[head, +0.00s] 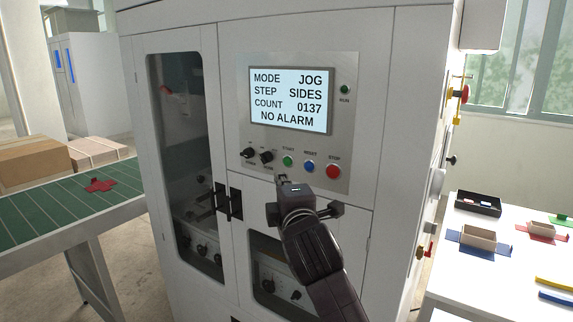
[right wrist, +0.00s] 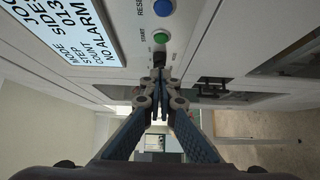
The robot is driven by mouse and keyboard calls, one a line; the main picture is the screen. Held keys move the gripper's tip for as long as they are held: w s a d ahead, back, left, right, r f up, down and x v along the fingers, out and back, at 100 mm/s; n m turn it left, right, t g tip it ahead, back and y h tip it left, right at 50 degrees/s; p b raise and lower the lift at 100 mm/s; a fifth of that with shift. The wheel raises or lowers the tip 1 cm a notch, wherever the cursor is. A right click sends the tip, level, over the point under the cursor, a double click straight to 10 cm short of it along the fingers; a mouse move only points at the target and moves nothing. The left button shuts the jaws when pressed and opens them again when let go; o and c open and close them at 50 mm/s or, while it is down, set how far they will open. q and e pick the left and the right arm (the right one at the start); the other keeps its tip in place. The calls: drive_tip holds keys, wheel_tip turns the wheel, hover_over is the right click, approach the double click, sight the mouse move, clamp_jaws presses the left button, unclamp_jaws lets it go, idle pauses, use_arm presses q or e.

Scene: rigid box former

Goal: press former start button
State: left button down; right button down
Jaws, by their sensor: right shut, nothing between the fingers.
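The green START button (head: 287,160) sits on the former's control panel (head: 340,130), left of the blue RESET button (head: 309,166) and the red STOP button (head: 333,171). In the right wrist view the START button (right wrist: 161,37) shows ahead of the fingertips, past a black knob (right wrist: 158,60). My right gripper (head: 281,179) is shut and empty, just below the button row in the head view. In the right wrist view its closed fingertips (right wrist: 157,76) point towards the knob and button. I cannot tell if they touch anything. My left gripper is out of view.
The screen (head: 290,99) reads mode JOG, step SIDES, count 0137, NO ALARM. Two black selector knobs (head: 266,157) sit left of START. A green conveyor (head: 50,212) with a red blank (head: 100,185) is at left. A white table (head: 490,270) with small boxes is at right.

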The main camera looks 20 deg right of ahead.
sight(288, 161)
drive_tip(key=w+d+p, duration=0.1)
drive_tip(key=w, duration=0.1)
drive_tip(key=w+d+p, duration=0.1)
drive_tip(key=w, duration=0.2)
drive_tip(key=w+d+p, duration=0.1)
drive_tip(key=w+d, duration=0.1)
drive_tip(key=w, duration=0.1)
drive_tip(key=shift+a, duration=0.1)
drive_tip(key=shift+w+d+r+p, duration=0.2)
drive_tip(key=shift+w+d+p, duration=0.25)
drive_tip(key=shift+d+p, duration=0.25)
drive_tip(key=shift+a, duration=0.1)
